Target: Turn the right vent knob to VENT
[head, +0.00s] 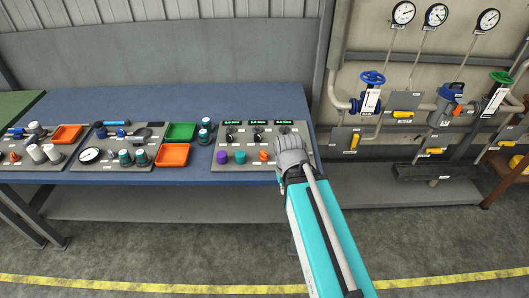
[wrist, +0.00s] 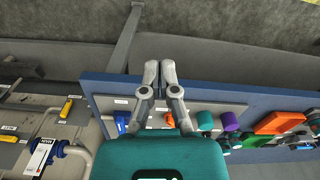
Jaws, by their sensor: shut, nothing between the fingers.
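A grey control panel (head: 216,166) lies at the right end of the blue bench and carries three green-lit displays. Black knobs, including a middle one (head: 257,136), sit below the displays. A purple knob (head: 221,157), a teal knob (head: 240,157) and an orange knob (head: 264,156) stand along its front. I cannot read which is the right vent knob; my gripper and arm hide the panel's right part in the head view. My gripper (head: 290,142) is shut and empty over that part. In the wrist view its fingertips (wrist: 159,67) are together, and the orange knob (wrist: 169,118) shows behind.
An orange tray (head: 172,154) and a green tray (head: 181,132) are left of the panel, with tool boards beyond. The right wall holds pipes, gauges, a blue valve wheel (head: 372,78) and yellow-handled valves. The blue bench (head: 120,100) has free room behind the trays.

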